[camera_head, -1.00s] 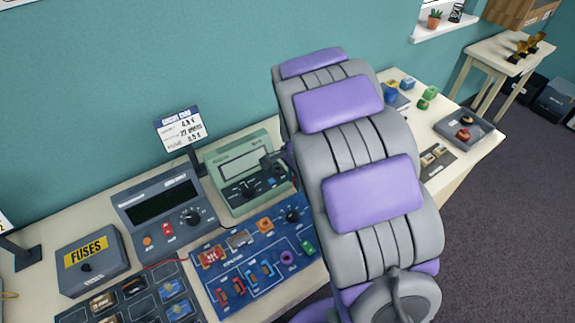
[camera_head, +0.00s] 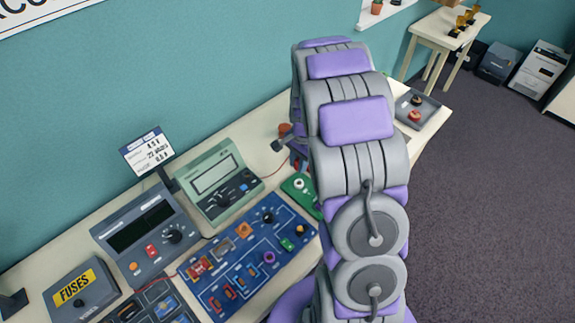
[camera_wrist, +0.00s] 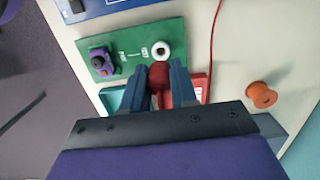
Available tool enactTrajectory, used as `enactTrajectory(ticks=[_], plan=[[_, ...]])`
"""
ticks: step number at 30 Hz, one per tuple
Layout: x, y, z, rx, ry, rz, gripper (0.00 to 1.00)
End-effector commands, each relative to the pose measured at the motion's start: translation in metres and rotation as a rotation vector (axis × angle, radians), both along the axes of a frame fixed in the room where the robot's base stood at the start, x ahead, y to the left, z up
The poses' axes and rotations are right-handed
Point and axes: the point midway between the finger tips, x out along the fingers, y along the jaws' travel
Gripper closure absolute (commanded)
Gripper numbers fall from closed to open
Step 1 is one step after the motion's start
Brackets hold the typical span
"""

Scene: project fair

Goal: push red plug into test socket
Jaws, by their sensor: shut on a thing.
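My gripper (camera_wrist: 159,72) is shut on the red plug (camera_wrist: 158,90) in the wrist view, with the plug between its two blue-grey fingers. A green board (camera_wrist: 125,55) lies just beyond the fingertips. It carries a white ring-shaped socket (camera_wrist: 162,49), apparently the test socket, with a dark centre. The plug appears just short of the socket in the picture; its height above the board is unclear. The green board (camera_head: 289,189) and white socket (camera_head: 299,183) also show beside my arm in the head view. The arm hides most of the gripper and plug there.
A red wire (camera_wrist: 213,50) and orange spool (camera_wrist: 262,95) lie to the right. In the head view, a green meter (camera_head: 215,180) and blue circuit panel (camera_head: 245,255) are left of my arm.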

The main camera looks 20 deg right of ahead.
Motion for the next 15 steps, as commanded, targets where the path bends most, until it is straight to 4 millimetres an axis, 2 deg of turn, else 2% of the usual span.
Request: enactTrajectory(ticks=[4, 15], plan=[[0.001, -0.007, -0.002, 0.008, 0.004, 0.000, 1.00], [0.002, -0.008, -0.021, 0.009, 0.004, 0.001, 1.00]])
